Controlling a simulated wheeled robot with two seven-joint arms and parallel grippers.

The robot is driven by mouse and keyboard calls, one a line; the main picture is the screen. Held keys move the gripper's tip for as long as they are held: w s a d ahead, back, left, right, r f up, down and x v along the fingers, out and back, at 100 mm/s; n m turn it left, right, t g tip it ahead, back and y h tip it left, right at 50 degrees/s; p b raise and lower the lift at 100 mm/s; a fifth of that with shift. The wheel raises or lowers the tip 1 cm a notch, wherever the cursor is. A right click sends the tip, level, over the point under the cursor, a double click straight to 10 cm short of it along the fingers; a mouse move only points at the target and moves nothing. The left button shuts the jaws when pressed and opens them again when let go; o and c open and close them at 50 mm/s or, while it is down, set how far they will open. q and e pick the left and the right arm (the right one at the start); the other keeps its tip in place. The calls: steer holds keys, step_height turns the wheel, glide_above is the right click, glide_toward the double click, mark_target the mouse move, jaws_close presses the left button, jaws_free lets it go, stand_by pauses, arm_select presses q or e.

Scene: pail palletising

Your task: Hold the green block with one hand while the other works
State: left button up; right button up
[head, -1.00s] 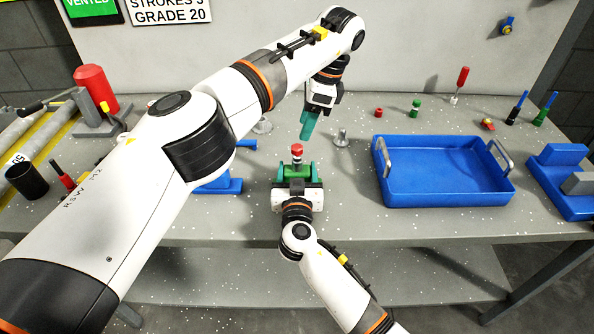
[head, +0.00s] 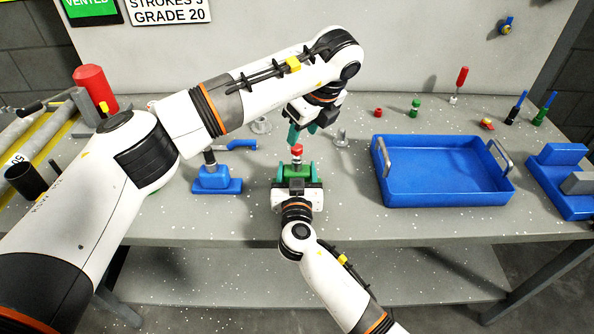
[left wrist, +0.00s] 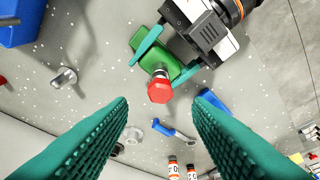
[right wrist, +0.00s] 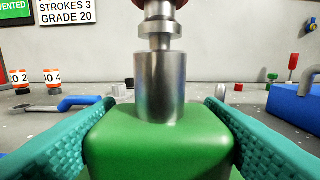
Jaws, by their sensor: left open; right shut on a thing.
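The green block (right wrist: 160,140) stands on the workbench, with a metal cylinder (right wrist: 160,85) on its top. A red cap (left wrist: 160,90) tops the cylinder; the block also shows in the left wrist view (left wrist: 142,52). My right gripper (head: 296,176) is shut on the green block, one teal finger on each side, as the right wrist view shows. My left gripper (head: 302,138) is open and empty, above and behind the red cap. In the left wrist view its fingers (left wrist: 165,115) are spread wide, with the red cap beyond them, apart from both.
A blue tray (head: 440,197) with metal handles stands to the right. A blue stand (head: 217,185) and a blue-handled tool (head: 238,144) lie to the left. A metal flanged post (head: 341,138) stands close to my left gripper. Small parts sit along the back right.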

mark_target(296, 147)
arm_select(q)
steer(key=m, duration=0.2)
steer(key=m+h, duration=0.1)
steer(key=shift+s+a+f+m+t, duration=0.15)
steer(key=shift+s+a+m+t, duration=0.15)
steer(key=shift+a, duration=0.05)
steer(key=m, duration=0.1)
steer(key=m+h, duration=0.1)
steer(key=m, duration=0.1)
steer(key=shift+w+a+f, duration=0.1)
steer(key=shift+a+f, duration=0.05)
steer(key=shift+a, duration=0.1)
steer(key=m, duration=0.2)
steer(key=m+h, duration=0.1)
steer(key=m, duration=0.1)
steer(key=shift+w+a+f, duration=0.1)
steer(key=shift+a+f, duration=0.05)
steer(key=shift+a, duration=0.2)
steer(key=m+h, duration=0.1)
steer(key=m, duration=0.1)
steer(key=m+h, duration=0.1)
steer(key=m, duration=0.1)
steer(key=shift+w+a+f+m, duration=0.1)
steer(key=shift+a+f+m, duration=0.1)
steer(key=shift+a+m, duration=0.2)
steer(key=shift+f+m, duration=0.3)
steer(key=shift+f, duration=0.05)
steer(key=shift+x, duration=1.65)
steer(key=shift+d, duration=0.1)
